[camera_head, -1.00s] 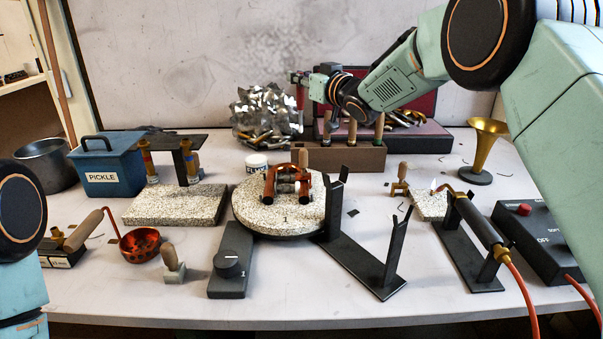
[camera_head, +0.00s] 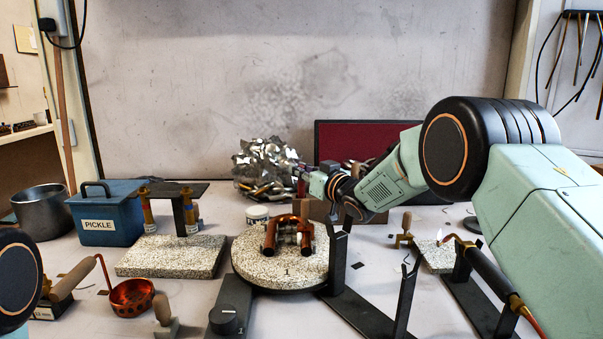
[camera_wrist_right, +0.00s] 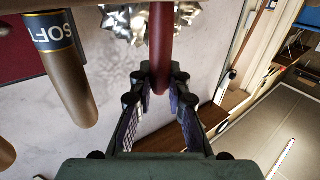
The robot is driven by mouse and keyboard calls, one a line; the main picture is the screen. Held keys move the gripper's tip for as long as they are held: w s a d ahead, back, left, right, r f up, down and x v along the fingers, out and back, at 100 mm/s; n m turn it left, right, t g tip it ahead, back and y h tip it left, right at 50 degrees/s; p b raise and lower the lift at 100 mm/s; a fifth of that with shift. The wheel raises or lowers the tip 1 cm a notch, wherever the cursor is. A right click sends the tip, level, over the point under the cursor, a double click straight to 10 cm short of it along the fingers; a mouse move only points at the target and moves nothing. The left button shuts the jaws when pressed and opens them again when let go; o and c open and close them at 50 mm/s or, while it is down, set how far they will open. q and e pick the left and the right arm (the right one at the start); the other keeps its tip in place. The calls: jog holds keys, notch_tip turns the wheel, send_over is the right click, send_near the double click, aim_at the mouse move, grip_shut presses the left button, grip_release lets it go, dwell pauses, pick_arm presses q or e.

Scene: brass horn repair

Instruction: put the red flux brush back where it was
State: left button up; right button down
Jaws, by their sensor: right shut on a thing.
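My right gripper (camera_head: 305,173) is at the back of the bench, just right of the crumpled foil heap, near a wooden block (camera_head: 378,217). In the right wrist view the gripper (camera_wrist_right: 160,82) is shut on the red flux brush (camera_wrist_right: 161,45), a dark red rod between the two fingertips. My right forearm hides much of the block in the head view. My left gripper is out of view.
The foil heap (camera_head: 264,168) is close left of the gripper. A dark red panel (camera_head: 350,138) stands behind. A round speckled board (camera_head: 258,275) bears copper tubing (camera_head: 285,237). A torch (camera_head: 483,270) with a small flame lies on the right.

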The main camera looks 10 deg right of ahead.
jog(key=shift+s, duration=0.1)
jog(key=c, duration=1.3)
grip_release()
jog(key=shift+f, duration=0.15)
jog(key=shift+r, duration=0.3)
jog(key=shift+s+d+f, duration=0.1)
jog(key=p+v, duration=0.2)
jog(key=v, duration=0.9)
jog(key=shift+s, duration=0.3)
